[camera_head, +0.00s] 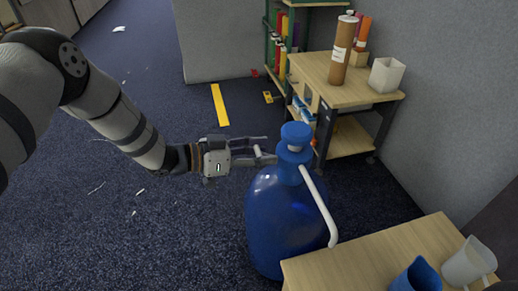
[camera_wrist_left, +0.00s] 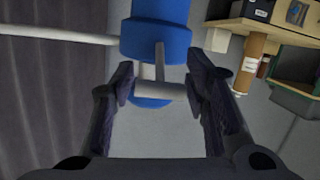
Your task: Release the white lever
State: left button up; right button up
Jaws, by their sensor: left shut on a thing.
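A large blue bottle (camera_head: 278,215) with a blue pump head (camera_head: 296,134) stands upright in front of me. It has a long white tube (camera_head: 318,205) down its right side. The white lever (camera_head: 264,160) sticks out to the left of the bottle's neck. In the left wrist view the white lever (camera_wrist_left: 160,90) is a short white bar below the blue head (camera_wrist_left: 155,40). My left gripper (camera_head: 266,149) reaches in from the left, with its fingers at both ends of this bar, shut on it. My right gripper is not in view.
A wooden table (camera_head: 365,262) at the lower right holds a blue cup (camera_head: 417,277) and a white mug (camera_head: 468,263). A wooden shelf cart (camera_head: 350,93) behind carries a brown cylinder (camera_head: 342,52) and a white cup (camera_head: 386,75). The carpet at left is mostly open.

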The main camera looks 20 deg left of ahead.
pick_arm(q)
jog(key=o, duration=1.1)
jog(key=shift+s+d, duration=0.15)
jog(key=shift+d, duration=0.1)
jog(key=shift+a, duration=0.1)
jog(key=shift+a, duration=0.15)
jog(key=v, duration=1.1)
jog(key=shift+s+a, duration=0.2)
jog(key=shift+s, duration=0.1)
